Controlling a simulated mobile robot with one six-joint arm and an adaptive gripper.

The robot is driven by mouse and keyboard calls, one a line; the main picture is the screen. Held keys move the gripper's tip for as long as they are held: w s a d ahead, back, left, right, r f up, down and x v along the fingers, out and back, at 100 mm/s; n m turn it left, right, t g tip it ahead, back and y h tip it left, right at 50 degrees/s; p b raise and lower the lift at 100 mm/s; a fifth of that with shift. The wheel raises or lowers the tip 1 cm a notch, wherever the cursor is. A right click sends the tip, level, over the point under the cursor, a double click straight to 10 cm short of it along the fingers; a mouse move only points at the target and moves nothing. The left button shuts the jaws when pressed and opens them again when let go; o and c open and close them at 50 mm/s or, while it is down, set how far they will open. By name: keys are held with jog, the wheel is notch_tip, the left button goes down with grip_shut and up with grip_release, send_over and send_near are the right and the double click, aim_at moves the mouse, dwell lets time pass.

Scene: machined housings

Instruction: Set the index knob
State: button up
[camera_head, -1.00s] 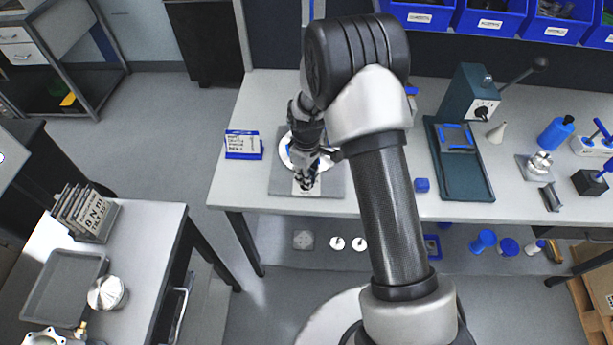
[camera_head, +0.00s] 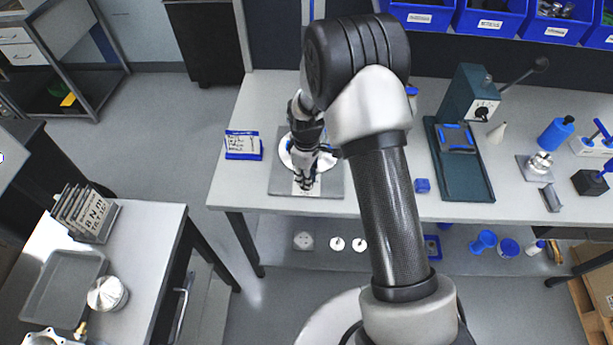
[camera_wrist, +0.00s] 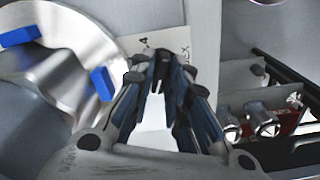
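My gripper (camera_head: 306,184) is low over the front part of a grey plate (camera_head: 334,186) on the bench. In the wrist view its fingertips (camera_wrist: 160,62) are close together over a white label (camera_wrist: 175,45) with dark letters. A round silver part (camera_wrist: 75,35) with blue tabs lies to the left in the wrist view. It shows as a pale disc (camera_head: 288,158) behind the gripper in the head view.
A card in a blue stand (camera_head: 243,146) is left of the plate. A small blue block (camera_head: 422,186), a dark green tray (camera_head: 477,185) and a lever press (camera_head: 470,95) are to the right. Blue bins (camera_head: 490,20) line the back. Bench space right of the plate is mostly clear.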

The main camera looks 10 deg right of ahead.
dwell(0.3)
notch_tip(320, 180, up, 12)
dwell(0.5)
dwell(0.3)
jog(key=s+d+r+m+t+b, duration=0.15)
jog(key=s+r+m, duration=0.35)
jog(key=s+r, duration=0.95)
jog(key=s+r+m+t, duration=0.1)
jog(key=s+r+m, duration=0.1)
jog(key=s, duration=0.5)
jog(key=s+d+r+m+t, duration=0.1)
jog(key=s+m+t, duration=0.1)
jog(key=s, duration=0.5)
jog(key=shift+d+r+m, duration=0.3)
jog(key=shift+r+m, duration=0.05)
jog(key=shift+m, duration=0.45)
